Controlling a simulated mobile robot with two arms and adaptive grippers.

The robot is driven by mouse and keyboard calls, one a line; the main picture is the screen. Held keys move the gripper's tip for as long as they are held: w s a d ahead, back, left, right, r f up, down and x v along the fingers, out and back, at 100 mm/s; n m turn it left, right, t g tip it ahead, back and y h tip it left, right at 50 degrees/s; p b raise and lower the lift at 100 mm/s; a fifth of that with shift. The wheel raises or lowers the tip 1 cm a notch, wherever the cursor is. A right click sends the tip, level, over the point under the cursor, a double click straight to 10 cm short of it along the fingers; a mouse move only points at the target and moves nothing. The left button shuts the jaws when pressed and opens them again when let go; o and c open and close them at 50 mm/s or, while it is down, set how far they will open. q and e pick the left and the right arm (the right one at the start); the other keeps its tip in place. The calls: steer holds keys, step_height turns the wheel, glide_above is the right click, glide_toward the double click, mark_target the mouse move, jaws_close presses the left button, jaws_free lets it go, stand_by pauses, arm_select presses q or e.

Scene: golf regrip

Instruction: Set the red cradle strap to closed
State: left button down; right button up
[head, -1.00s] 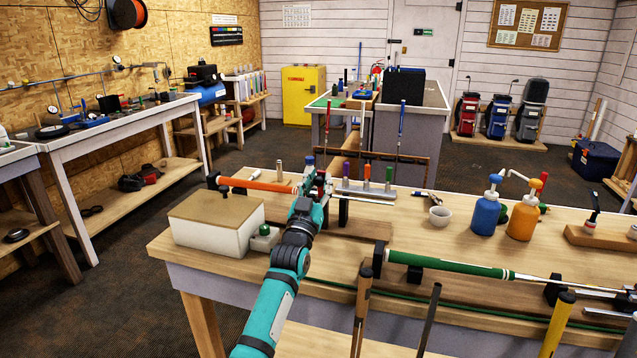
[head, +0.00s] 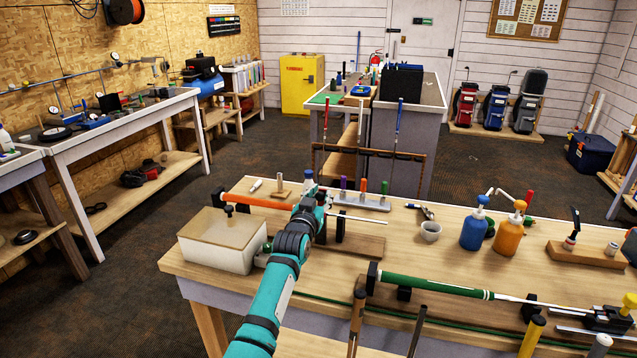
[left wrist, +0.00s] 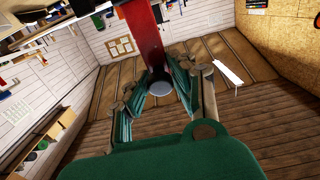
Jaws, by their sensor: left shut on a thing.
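A club with an orange grip (head: 252,201) lies level across the near bench, its bare shaft (head: 362,218) running right past a black support (head: 340,227). My left gripper (head: 314,192) is over this club, right of the orange grip. In the left wrist view, the left gripper (left wrist: 160,92) is shut on the end of a broad red strap (left wrist: 143,35). A grey round end (left wrist: 160,88) shows between its fingertips. The strap is hidden by my gripper in the head view, and I cannot tell how it sits on the cradle. My right gripper is not in view.
A white box (head: 220,240) stands left of my left arm. A holder with several coloured sticks (head: 362,199) stands behind the club. A green-gripped club (head: 435,285) lies nearer right. A small cup (head: 430,231) and blue (head: 475,230) and orange (head: 516,230) pump bottles stand further right.

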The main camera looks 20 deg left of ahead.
arm_select(q)
steer(key=shift+w+r+g+p, duration=0.25)
steer(key=shift+w+g+p, duration=0.25)
steer(key=shift+g+p, duration=0.5)
steer(key=shift+w+f+p, duration=0.2)
steer(key=shift+p, duration=0.35)
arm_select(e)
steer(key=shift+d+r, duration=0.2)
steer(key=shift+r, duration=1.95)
arm_select(q)
steer(key=c, duration=1.1)
jaws_free()
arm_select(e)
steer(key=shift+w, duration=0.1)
arm_select(q)
steer(key=s+r, duration=0.2)
steer(key=s, duration=0.9)
steer(key=shift+s+r, duration=0.3)
steer(key=shift+s, duration=0.05)
